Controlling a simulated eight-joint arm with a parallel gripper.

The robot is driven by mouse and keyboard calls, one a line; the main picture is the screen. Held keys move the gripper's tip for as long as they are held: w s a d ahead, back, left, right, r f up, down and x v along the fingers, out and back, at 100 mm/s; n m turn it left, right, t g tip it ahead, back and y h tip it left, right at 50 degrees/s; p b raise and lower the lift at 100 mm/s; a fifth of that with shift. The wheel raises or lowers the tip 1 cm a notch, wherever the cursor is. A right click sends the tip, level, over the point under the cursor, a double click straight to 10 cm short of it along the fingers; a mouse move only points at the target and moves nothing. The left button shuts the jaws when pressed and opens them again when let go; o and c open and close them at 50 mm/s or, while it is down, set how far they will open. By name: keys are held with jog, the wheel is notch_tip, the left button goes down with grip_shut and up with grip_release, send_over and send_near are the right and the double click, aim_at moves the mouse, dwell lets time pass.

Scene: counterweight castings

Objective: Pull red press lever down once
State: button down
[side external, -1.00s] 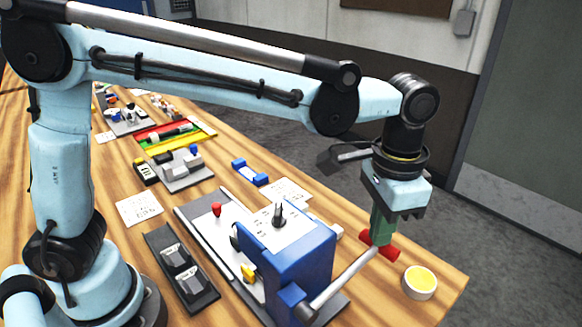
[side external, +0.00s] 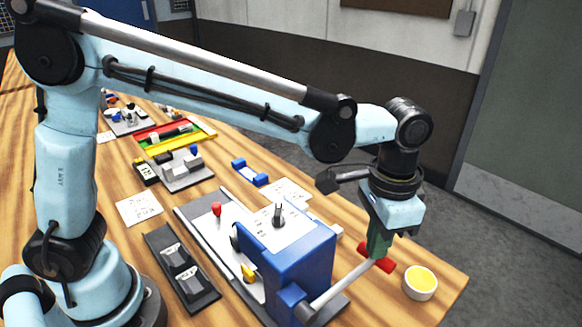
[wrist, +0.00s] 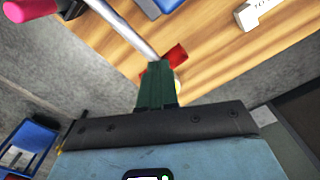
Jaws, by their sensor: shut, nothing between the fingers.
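The blue press (side external: 300,250) stands on the wooden table at the lower middle of the side view. Its lever is a metal rod (side external: 338,286) slanting up to the right, ending in a red crossbar handle (side external: 386,265). My gripper (side external: 377,250) has green fingers, shut and empty, pointing down at the handle. They appear to touch it, though the exact contact is hard to see. In the wrist view the shut fingers (wrist: 156,88) overlap the red handle (wrist: 175,56), and the rod (wrist: 122,28) runs to the upper left.
A white cup with yellow contents (side external: 420,282) stands just right of the handle, near the table edge. A small red knob (side external: 216,209) and a yellow part (side external: 249,273) sit beside the press. A dark tray (side external: 181,268) lies to the left. Floor is clear beyond the table.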

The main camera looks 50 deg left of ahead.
notch_tip(320, 180, up, 9)
dwell(1.3)
jog(key=s+a+f+n+t, duration=0.2)
jog(key=a, duration=0.5)
jog(key=s+a+f+n+t, duration=0.2)
jog(key=a, duration=0.6)
jog(key=s+a+f+n+t, duration=0.2)
jog(key=s+a+f+t, duration=0.1)
jog(key=a, duration=0.4)
jog(key=shift+a, duration=0.4)
